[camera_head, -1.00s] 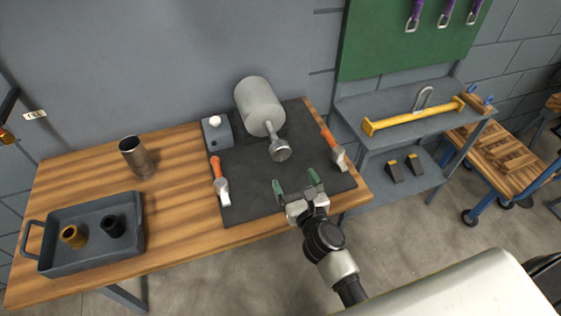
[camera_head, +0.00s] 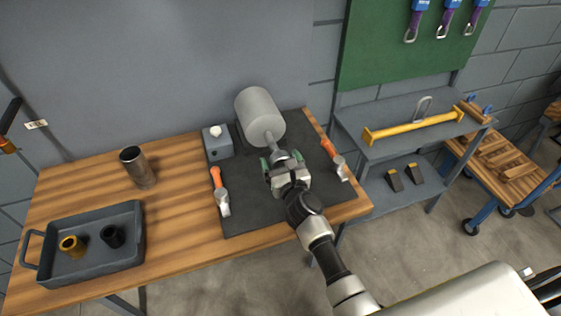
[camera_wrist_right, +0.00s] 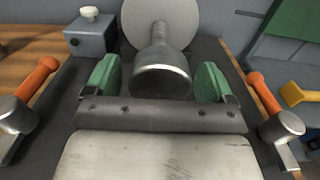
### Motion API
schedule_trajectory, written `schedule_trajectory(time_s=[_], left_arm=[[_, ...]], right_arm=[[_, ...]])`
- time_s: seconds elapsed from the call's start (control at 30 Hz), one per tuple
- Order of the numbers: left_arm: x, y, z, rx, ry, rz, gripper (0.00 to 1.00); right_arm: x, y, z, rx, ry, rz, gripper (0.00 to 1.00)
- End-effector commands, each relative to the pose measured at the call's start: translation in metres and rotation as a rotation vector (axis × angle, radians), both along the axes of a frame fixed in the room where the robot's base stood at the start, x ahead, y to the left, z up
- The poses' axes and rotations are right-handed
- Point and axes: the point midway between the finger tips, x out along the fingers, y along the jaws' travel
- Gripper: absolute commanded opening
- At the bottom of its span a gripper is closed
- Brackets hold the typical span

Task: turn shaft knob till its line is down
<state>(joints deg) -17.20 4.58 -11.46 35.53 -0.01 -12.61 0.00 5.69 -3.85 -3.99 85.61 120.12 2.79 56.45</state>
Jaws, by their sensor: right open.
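The grey cylindrical casing (camera_head: 260,113) stands on the dark mat with its shaft pointing towards me. The shaft knob (camera_wrist_right: 162,80) is a flared metal end in the right wrist view, and no line can be made out on it. My right gripper (camera_head: 282,163) is open, with its green fingers on either side of the knob. In the right wrist view the right gripper (camera_wrist_right: 160,82) shows a gap between each finger and the knob. In the head view the gripper mostly hides the knob. My left gripper is not in view.
Orange-handled hammers lie left (camera_head: 219,190) and right (camera_head: 334,158) of the gripper. A grey box with a white button (camera_head: 218,141) stands left of the casing. A metal cup (camera_head: 137,167) and a grey tray (camera_head: 90,272) are further left on the table.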

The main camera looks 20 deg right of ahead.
Motion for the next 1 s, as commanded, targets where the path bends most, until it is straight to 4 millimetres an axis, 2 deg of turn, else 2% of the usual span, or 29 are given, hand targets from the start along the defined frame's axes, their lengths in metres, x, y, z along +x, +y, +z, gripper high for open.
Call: schedule_trajectory(time_s=[0.13,0.4,0.47,0.77,1.0], left_arm=[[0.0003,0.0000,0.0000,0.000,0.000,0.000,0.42],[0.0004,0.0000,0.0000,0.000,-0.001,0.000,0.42],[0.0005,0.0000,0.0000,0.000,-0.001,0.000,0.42],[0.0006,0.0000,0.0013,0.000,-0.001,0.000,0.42],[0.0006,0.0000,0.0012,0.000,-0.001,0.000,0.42]], right_arm=[[-0.0003,0.0001,-0.0001,0.000,0.000,0.000,0.83],[-0.0005,0.0002,-0.0002,0.000,0.000,0.000,0.41],[-0.0005,0.0002,-0.0002,0.000,0.000,0.000,0.35],[-0.0006,0.0000,-0.0003,-0.132,-0.003,0.001,0.35],[-0.0007,0.0000,-0.0005,-0.138,-0.004,0.001,0.35]])
